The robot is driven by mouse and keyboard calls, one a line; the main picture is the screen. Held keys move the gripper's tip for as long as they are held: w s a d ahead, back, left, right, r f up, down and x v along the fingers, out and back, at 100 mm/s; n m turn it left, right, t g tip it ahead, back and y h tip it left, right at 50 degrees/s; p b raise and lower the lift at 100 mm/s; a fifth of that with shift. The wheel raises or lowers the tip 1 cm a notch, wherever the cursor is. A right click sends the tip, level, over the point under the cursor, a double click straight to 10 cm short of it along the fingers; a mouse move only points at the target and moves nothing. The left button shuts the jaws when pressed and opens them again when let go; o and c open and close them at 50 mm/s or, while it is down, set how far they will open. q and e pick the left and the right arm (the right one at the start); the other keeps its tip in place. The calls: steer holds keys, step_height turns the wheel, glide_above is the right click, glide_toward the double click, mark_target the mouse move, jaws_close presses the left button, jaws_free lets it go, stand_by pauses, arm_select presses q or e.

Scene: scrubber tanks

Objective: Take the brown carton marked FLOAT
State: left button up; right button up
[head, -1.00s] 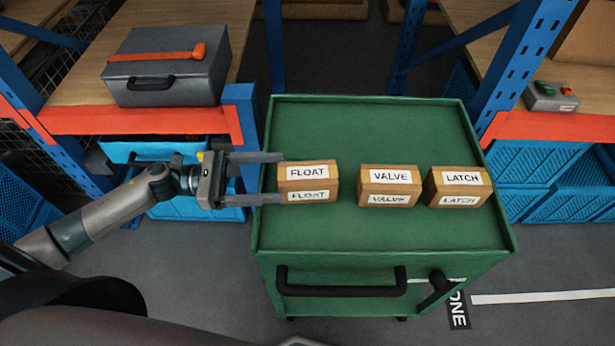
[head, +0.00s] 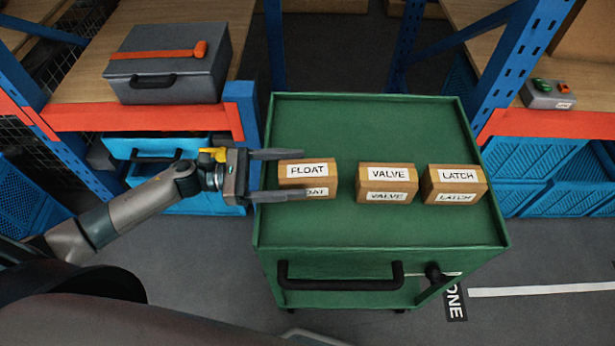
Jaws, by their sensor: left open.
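The brown carton marked FLOAT (head: 307,171) stands at the left of the row on the green cart (head: 400,228). Its top label reads FLOAT; its front label is partly covered by a finger. My left gripper (head: 306,175) is open, pointing right, with one finger by the carton's far side and the other across its near side. Whether the fingers touch it I cannot tell. The carton marked VALVE (head: 387,184) stands in the middle, and the carton marked LATCH (head: 455,185) at the right. My right gripper is not in view.
A grey toolbox (head: 167,67) with an orange hammer (head: 160,53) on it rests on the shelf at left. A grey box (head: 549,95) with buttons is on the right shelf. The cart's black handle (head: 340,277) faces me. The cart top behind the cartons is clear.

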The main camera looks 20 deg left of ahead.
mark_target(312, 170)
arm_select(q)
steer(key=shift+w+d+r+p, duration=0.35)
steer(key=shift+d+r+p, duration=0.05)
steer(key=shift+d+p, duration=0.3)
steer(key=shift+p+x, duration=0.6)
steer(key=shift+x, duration=0.35)
steer(key=shift+w+d+f, duration=0.2)
steer(key=shift+w+d, duration=0.05)
steer(key=shift+d, duration=0.35)
steer(key=shift+c, duration=0.3)
steer(key=c, duration=1.3)
steer(key=shift+r+b, duration=0.95)
steer(key=shift+r, duration=4.1)
